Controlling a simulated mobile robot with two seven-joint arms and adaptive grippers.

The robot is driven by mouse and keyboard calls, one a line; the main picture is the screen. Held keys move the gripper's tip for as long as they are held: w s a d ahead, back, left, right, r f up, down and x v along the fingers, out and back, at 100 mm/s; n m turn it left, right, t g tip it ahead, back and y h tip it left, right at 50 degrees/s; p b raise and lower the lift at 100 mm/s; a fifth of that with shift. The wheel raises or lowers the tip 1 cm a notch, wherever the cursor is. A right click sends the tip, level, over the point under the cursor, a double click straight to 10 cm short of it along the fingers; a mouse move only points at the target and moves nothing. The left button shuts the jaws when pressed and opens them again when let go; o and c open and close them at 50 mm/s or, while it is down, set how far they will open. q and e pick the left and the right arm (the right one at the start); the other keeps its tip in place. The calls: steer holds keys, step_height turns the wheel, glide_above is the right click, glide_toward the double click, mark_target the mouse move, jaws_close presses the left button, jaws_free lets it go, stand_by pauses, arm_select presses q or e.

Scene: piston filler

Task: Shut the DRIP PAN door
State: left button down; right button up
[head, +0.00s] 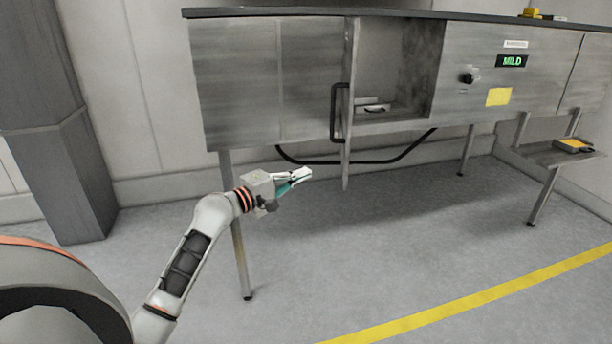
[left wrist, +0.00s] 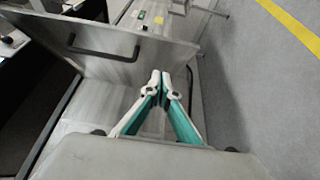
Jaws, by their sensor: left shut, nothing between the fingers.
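A grey metal door (head: 347,165) on the cabinet stands open, swung out from the front and seen almost edge-on in the head view. Its black bar handle (head: 334,112) is on the left side. The open compartment (head: 405,65) shows to the door's right. No DRIP PAN label is legible. My left gripper (head: 306,174) is shut and empty, low and left of the door in the picture. In the left wrist view, the closed fingertips (left wrist: 161,76) appear in front of the door panel's edge (left wrist: 160,52), with the handle (left wrist: 100,52) to their left. Contact cannot be told. My right gripper is out of view.
The cabinet (head: 235,80) stands on legs, with a dark cable or bar (head: 400,152) hanging beneath it. Its right part carries a knob (head: 468,78), a MILD display (head: 511,61) and a yellow note (head: 498,97). A low shelf (head: 545,155) is at right. The floor in front is clear.

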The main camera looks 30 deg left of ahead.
arm_select(q)
steer(key=w+d+p, duration=0.1)
steer(key=w+d, duration=0.4)
steer(key=w, duration=0.3)
steer(key=shift+w+d, duration=0.2)
steer(key=shift+d, duration=0.1)
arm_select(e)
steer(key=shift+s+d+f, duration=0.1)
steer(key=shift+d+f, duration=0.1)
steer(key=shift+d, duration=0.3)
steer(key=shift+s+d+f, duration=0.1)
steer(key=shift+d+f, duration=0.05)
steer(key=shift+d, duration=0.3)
arm_select(q)
steer(key=shift+w+d, duration=0.1)
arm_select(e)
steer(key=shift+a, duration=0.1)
